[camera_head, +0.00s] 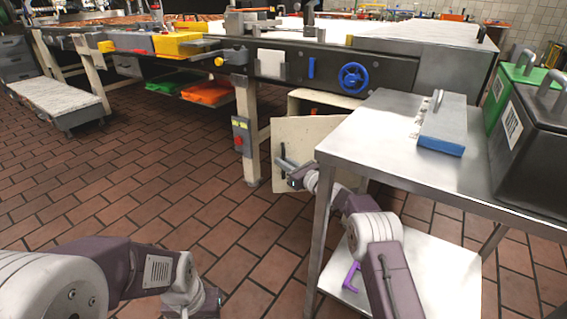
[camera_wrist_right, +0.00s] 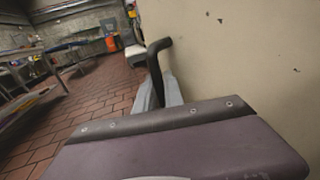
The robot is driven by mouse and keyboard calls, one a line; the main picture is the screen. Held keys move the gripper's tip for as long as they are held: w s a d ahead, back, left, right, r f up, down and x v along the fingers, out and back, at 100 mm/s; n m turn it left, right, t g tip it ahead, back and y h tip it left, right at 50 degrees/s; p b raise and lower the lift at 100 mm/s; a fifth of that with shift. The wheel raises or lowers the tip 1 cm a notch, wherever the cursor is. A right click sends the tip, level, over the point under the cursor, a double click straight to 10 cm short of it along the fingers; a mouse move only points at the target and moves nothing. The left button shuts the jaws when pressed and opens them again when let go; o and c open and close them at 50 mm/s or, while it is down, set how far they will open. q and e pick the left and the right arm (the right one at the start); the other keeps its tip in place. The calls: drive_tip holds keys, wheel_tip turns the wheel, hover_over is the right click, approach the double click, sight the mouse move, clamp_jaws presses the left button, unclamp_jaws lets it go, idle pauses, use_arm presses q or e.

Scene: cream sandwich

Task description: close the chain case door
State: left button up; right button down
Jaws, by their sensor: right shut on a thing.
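The chain case door (camera_head: 318,136) is a cream panel below the machine's right end, standing swung out from the chain case (camera_head: 312,97). Part of the case opening shows above it. The door's black bar handle (camera_head: 283,152) is on its left part. My right gripper (camera_head: 284,164) is shut on this handle. In the right wrist view the handle (camera_wrist_right: 155,58) rises from between the grey fingers, and the door face (camera_wrist_right: 240,60) fills the right side. My left gripper (camera_head: 208,301) is low in the head view, away from the door, its fingers not clearly seen.
A steel table (camera_head: 385,125) with a grey-blue box (camera_head: 443,126) stands right of the door, close to my right arm. Its lower shelf (camera_head: 430,275) holds a purple item. A machine leg (camera_head: 247,130) stands left of the door.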

drive_tip(key=c, duration=1.5)
unclamp_jaws()
drive_tip(key=shift+o, duration=0.2)
drive_tip(key=b+v, duration=0.1)
drive_tip(key=v, duration=0.8)
